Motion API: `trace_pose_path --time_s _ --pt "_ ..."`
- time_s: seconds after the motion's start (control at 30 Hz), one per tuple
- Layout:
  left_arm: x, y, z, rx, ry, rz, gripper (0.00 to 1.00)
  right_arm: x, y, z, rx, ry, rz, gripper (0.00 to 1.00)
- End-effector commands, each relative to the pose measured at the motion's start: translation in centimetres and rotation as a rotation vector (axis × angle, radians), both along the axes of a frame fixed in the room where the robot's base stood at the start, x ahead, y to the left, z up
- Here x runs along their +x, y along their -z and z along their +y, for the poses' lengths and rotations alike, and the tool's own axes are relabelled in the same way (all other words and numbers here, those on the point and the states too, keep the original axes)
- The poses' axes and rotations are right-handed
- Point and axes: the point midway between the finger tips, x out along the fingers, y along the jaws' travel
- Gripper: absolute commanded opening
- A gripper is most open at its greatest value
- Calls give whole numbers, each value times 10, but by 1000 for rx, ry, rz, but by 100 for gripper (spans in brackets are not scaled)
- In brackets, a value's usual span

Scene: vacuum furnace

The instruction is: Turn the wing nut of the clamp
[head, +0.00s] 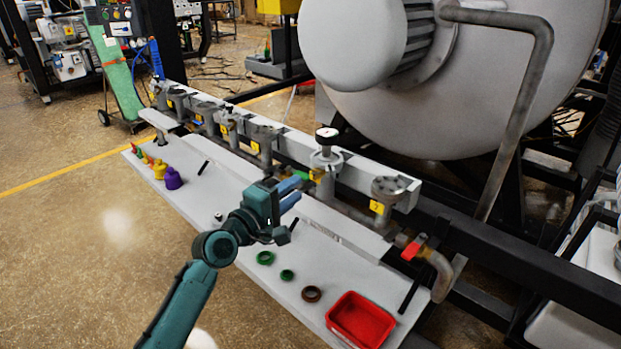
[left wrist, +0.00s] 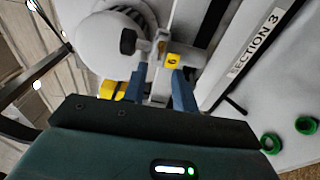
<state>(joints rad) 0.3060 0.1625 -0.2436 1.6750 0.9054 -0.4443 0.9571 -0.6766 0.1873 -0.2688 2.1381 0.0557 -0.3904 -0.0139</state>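My left gripper (head: 299,187) reaches over the white shelf toward the pipe line, its two blue fingers apart. In the left wrist view the gripper (left wrist: 159,72) is open, with grey pipework showing between and beyond the fingers. A yellow tag (left wrist: 173,59) is near the right fingertip. I cannot make out the clamp's wing nut clearly in either view. Whether the fingers touch anything cannot be told. My right gripper is not in view.
The shelf (head: 210,186) holds green rings (head: 265,258), a brown ring (head: 312,294), a red bin (head: 361,319) and a purple part (head: 173,178). A red-handled valve (head: 413,249) is at the right. The large furnace vessel (head: 470,110) stands behind the pipes.

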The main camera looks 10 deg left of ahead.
Motion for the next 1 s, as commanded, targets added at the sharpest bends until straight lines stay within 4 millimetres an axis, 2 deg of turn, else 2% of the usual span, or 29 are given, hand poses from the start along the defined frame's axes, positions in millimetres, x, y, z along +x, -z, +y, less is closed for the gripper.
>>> trace_pose_path --time_s 0.03,0.2,0.4,0.77,1.0 --pt "10 -1 -6 -1 0 0 28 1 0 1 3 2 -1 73" --pt "37 0 -23 2 0 -1 28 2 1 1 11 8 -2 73" --pt "54 1 -33 2 0 0 28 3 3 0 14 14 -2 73" --pt "58 1 -35 2 -1 0 28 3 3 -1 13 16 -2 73" --pt "57 1 -35 2 -1 0 9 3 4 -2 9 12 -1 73"
